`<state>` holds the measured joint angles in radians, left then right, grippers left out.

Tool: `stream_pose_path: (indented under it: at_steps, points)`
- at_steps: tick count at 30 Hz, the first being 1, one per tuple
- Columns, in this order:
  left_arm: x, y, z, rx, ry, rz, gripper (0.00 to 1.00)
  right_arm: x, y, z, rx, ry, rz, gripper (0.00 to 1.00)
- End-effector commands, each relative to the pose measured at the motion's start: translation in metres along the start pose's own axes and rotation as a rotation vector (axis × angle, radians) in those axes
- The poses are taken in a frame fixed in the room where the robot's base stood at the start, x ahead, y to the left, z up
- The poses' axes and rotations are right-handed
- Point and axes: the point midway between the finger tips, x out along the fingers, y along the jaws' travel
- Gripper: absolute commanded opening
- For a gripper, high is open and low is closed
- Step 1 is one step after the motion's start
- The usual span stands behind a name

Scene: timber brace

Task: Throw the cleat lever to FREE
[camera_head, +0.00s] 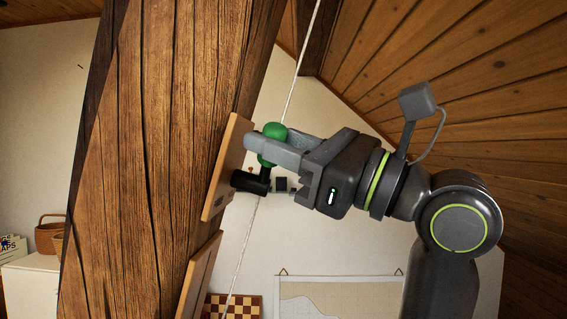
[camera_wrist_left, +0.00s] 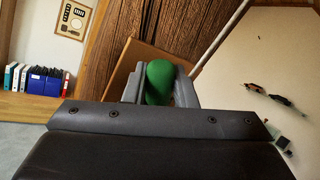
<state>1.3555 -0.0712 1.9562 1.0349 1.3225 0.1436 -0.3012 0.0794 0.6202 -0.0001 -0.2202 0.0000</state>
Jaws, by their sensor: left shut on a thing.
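The cleat lever's green knob (camera_head: 275,130) sits between the fingers of my left gripper (camera_head: 266,146) beside the timber brace (camera_head: 180,120). The fingers are shut on it, and part of the knob shows above and below them. The green knob also shows between the two fingers in the left wrist view (camera_wrist_left: 160,78). A black cylindrical part (camera_head: 250,181) of the cleat sits just below the knob, against a wooden board (camera_head: 217,187) on the brace. I can read no FREE marking. The lever's shaft is mostly hidden by the gripper. My right gripper is not in view.
A pale rope (camera_head: 301,62) runs down at a slant behind the gripper. A second wooden board (camera_head: 201,276) is lower on the brace. A checkered board (camera_head: 236,307) and a hanging chart (camera_head: 340,298) are below. Binders (camera_wrist_left: 38,80) show in the left wrist view.

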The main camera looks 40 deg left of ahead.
Motion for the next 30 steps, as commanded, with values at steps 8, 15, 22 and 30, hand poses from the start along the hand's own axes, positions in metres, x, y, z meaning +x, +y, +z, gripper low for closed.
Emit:
stream_pose_path:
  at_steps: [8, 15, 22, 30]
  points:
    - [-0.003, 0.008, -0.002, -0.116, -0.043, -0.012, 0.0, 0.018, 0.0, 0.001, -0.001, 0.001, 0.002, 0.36]
    - [-0.003, 0.009, -0.001, -0.15, -0.057, -0.016, 0.0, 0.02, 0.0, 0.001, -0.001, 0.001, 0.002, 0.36]
    - [-0.003, 0.009, 0.0, -0.154, -0.059, -0.017, 0.0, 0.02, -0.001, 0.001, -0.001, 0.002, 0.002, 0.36]
    - [-0.003, 0.009, 0.0, -0.153, -0.058, -0.017, 0.34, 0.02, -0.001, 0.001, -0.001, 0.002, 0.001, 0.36]
